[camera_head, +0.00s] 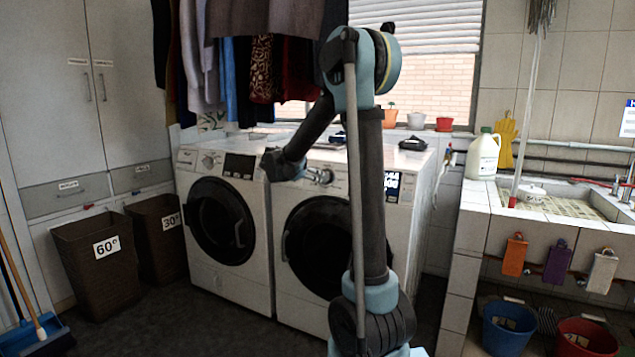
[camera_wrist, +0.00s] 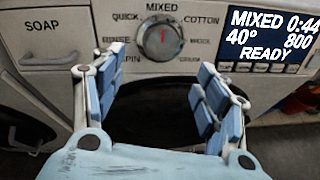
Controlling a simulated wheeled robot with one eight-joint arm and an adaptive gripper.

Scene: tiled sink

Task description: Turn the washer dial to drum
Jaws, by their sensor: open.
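The washer dial (camera_wrist: 163,40) is a round grey knob on the white washer's front panel in the wrist view. Its red mark points up at the MIXED label. QUICK and COTTON stand to either side, SPIN at lower left; several other labels are blurred or partly covered by my finger. The display (camera_wrist: 270,40) reads MIXED, 0:44, 40°, 800, READY. My gripper (camera_wrist: 158,72) is open and empty, its blue-padded fingers spread below and to either side of the dial, apart from it. In the head view my gripper (camera_head: 318,175) is at the right washer (camera_head: 300,285).
A second washer (camera_head: 235,275) stands to the left. Clothes (camera_head: 270,60) hang above the machines. The black door of the right washer (camera_head: 318,245) is below my gripper. A SOAP drawer (camera_wrist: 45,38) is left of the dial. The tiled sink (camera_head: 483,205) is at right.

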